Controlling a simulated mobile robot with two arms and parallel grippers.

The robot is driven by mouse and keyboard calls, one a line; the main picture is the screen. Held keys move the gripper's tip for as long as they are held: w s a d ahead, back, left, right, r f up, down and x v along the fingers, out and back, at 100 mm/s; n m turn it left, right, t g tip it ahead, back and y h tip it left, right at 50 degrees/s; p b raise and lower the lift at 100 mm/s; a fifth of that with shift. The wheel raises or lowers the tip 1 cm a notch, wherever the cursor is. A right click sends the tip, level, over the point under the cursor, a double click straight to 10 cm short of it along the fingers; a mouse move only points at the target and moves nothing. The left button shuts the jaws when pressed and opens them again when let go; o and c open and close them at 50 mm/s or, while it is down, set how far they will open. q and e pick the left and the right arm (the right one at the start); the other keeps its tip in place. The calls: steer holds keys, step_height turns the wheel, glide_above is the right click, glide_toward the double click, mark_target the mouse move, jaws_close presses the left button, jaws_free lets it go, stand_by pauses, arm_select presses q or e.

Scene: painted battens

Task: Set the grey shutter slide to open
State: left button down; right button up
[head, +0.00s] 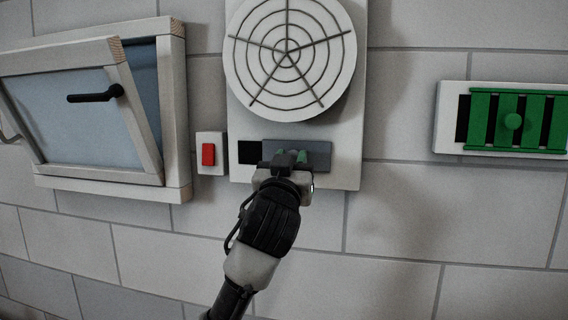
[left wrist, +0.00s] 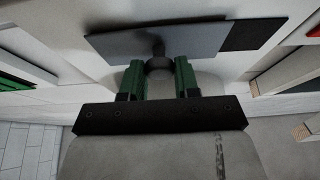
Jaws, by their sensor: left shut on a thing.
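The grey shutter slide (head: 320,149) is a flat plate on the white fan panel (head: 345,120), below the round vent grille. It covers the right part of its slot; a dark opening (head: 249,152) shows at its left. My left gripper (head: 290,158) reaches up to the slide from below. In the left wrist view, the slide (left wrist: 115,45) has a small dark round knob (left wrist: 158,64), and the green-padded fingers of my left gripper are shut on it. The dark opening (left wrist: 253,33) is at the right there. My right gripper is not in view.
A red rocker switch (head: 208,154) sits just left of the panel. A tilted window (head: 75,120) with a black handle (head: 96,94) juts out further left. A green slatted slide (head: 513,121) in a white frame is on the right. The brick wall between is bare.

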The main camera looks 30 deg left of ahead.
arm_select(q)
steer(key=c, duration=1.3)
jaws_free()
steer(key=shift+d, duration=0.1)
steer(key=shift+o, duration=2.3)
steer(key=shift+d, duration=0.2)
steer(key=b+v, duration=0.5)
steer(key=v, duration=0.5)
steer(key=shift+s+b, duration=0.3)
steer(key=shift+s, duration=0.1)
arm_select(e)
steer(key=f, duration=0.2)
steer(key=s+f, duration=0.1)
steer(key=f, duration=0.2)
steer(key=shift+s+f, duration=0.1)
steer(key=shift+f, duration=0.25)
arm_select(q)
steer(key=shift+d+f, duration=0.1)
